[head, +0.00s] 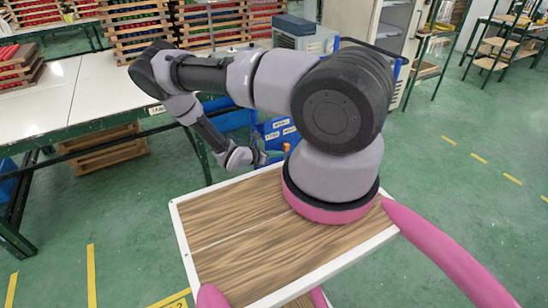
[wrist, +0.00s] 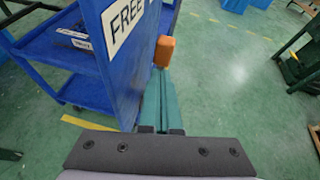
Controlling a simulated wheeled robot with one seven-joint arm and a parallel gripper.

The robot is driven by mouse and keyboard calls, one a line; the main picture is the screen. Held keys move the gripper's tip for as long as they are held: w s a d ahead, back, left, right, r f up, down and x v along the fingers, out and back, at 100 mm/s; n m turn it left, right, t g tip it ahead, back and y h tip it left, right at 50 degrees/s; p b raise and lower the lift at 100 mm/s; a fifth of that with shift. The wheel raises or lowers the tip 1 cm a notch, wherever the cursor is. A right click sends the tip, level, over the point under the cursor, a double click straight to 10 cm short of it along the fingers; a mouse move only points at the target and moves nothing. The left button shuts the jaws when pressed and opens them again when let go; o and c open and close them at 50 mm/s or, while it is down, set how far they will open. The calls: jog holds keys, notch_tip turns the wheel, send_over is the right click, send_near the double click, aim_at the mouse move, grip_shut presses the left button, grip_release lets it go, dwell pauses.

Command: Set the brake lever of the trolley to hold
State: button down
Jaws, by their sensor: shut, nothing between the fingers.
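The blue trolley (wrist: 75,55) fills the left of the wrist view, with a white label reading FREE (wrist: 128,20) on its side panel. The orange grip of the brake lever (wrist: 164,50) stands beside that panel, just right of and below the label. My gripper (wrist: 163,74) is shut and empty, its teal fingers along the panel with the tips right at the orange grip. I cannot tell whether they touch it. In the head view the trolley (head: 276,128) is partly hidden behind my arm, with the orange grip (head: 286,147) just right of my gripper (head: 265,158).
A long white-topped table (head: 85,90) with green legs stands at the left, with wooden racks (head: 135,25) at the back. Small dark items (wrist: 75,35) lie on the trolley's shelf. Green floor (wrist: 235,95) is open to the trolley's right.

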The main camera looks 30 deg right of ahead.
jog(key=shift+d+r, duration=0.35)
jog(key=shift+d, duration=0.35)
jog(key=shift+a, duration=0.1)
jog(key=s+a+r, duration=0.2)
jog(key=a+r, duration=0.6)
jog(key=r, duration=0.1)
jog(key=shift+s+a+r, duration=0.2)
jog(key=shift+a, duration=0.05)
